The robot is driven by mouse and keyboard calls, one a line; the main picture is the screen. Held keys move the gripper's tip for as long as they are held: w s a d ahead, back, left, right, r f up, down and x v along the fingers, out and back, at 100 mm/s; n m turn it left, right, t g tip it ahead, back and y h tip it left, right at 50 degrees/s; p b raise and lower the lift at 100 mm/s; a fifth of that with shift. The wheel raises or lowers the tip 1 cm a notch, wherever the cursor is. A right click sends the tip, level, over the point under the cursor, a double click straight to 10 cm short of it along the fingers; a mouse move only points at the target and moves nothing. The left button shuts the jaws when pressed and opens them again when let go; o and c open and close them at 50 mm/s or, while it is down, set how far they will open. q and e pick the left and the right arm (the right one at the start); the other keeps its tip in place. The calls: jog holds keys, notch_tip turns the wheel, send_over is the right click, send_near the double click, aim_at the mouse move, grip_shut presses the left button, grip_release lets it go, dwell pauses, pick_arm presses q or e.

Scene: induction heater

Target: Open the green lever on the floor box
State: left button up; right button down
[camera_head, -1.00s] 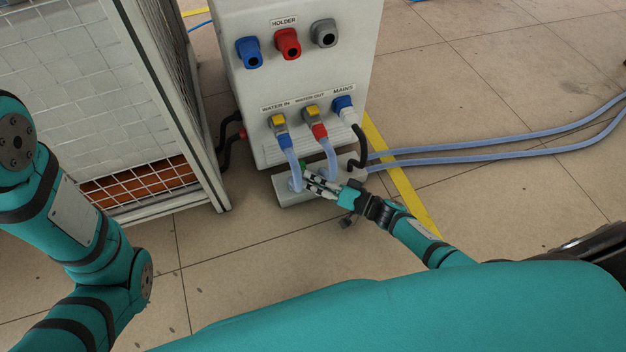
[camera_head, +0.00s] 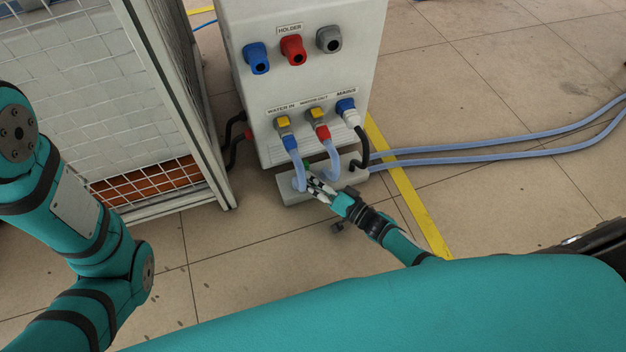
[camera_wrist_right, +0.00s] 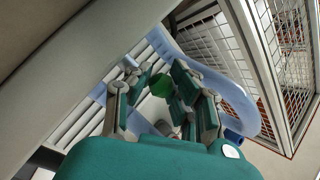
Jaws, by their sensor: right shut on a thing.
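The floor box (camera_head: 291,197) is a low light-grey block on the floor at the foot of the heater cabinet. Pale blue hoses run down into it. The green lever shows as a small green patch (camera_head: 307,167) near the hoses in the head view, and as a green rounded piece in the wrist view (camera_wrist_right: 161,85). My right gripper (camera_head: 314,182) reaches the box from the lower right. In the wrist view its fingers (camera_wrist_right: 158,92) are shut around the green lever, hiding part of it. My left arm shows at the left, but its gripper is out of view.
The heater cabinet (camera_head: 300,75) carries blue, red and grey holders and the yellow-handled water connectors above the box. A wire-mesh cage (camera_head: 150,180) stands close on the left. Hoses (camera_head: 470,153) run off right across a yellow floor line (camera_head: 405,195). Floor in front is open.

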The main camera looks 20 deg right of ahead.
jog(key=c, duration=1.1)
grip_release()
jog(key=shift+r, duration=0.25)
jog(key=shift+f, duration=0.1)
jog(key=shift+s+d, duration=0.1)
jog(key=shift+d, duration=0.05)
jog(key=v, duration=1.1)
jog(key=shift+s+d, duration=0.2)
jog(key=shift+s, duration=0.1)
